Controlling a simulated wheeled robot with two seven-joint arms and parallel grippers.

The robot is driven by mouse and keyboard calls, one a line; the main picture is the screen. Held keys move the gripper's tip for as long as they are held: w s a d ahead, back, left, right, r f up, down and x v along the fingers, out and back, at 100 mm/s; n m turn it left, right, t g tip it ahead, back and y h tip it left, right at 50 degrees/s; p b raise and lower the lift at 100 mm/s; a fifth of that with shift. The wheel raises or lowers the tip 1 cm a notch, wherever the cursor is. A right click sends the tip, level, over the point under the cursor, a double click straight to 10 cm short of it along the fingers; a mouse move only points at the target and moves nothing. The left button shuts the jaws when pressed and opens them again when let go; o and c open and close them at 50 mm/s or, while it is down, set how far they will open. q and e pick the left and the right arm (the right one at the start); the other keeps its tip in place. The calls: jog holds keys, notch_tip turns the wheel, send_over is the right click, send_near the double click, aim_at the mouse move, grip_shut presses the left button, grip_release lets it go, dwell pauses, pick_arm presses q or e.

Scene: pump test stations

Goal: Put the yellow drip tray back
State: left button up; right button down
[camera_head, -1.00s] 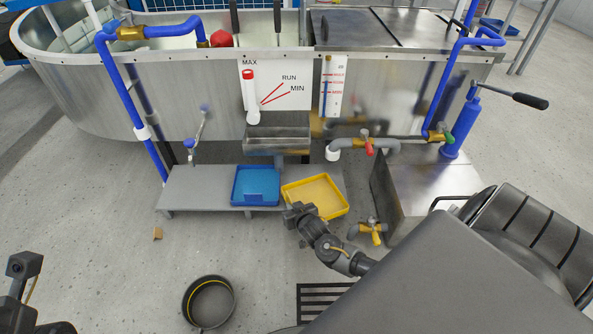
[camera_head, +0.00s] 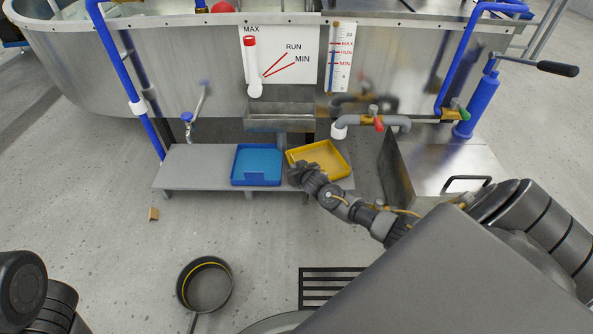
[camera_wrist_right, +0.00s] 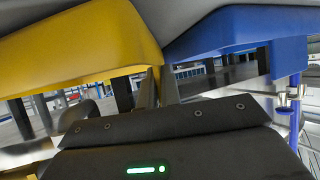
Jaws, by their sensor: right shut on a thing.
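The yellow drip tray (camera_head: 326,157) is over the right end of the low grey shelf (camera_head: 200,165), to the right of the blue tray (camera_head: 258,163), turned slightly against it. My right gripper (camera_head: 301,173) is shut on the yellow tray at its front left corner. In the right wrist view, the fingers (camera_wrist_right: 160,90) meet at the wall of the yellow tray (camera_wrist_right: 80,45), with the blue tray (camera_wrist_right: 235,35) close on the right. I cannot tell whether the yellow tray touches the shelf. My left gripper is out of view.
A metal spout box (camera_head: 280,117) on the tank is above and behind the trays. A grey pipe with a red-handled valve (camera_head: 375,121) and a steel box (camera_head: 440,160) stand right of the yellow tray. A black pan (camera_head: 206,286) and a small brown block (camera_head: 153,214) lie on the floor.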

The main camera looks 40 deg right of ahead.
dwell(0.3)
jog(key=shift+f, duration=0.15)
jog(key=c, duration=1.6)
grip_release()
